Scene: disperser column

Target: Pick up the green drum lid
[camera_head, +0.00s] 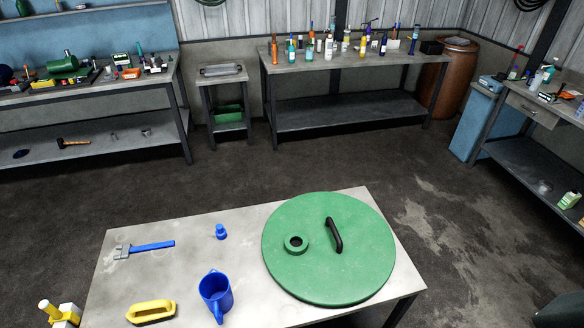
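The green drum lid (330,272) is a large round disc lying flat on the right part of the near table. It has a black arched handle (334,235) right of its middle. A green ring with a dark hole (296,243) is on its left part. The lid covers much of the table's right end and reaches its edges.
Open floor (220,180) lies behind. Cluttered benches (340,62) and a brown drum (450,75) stand further back.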

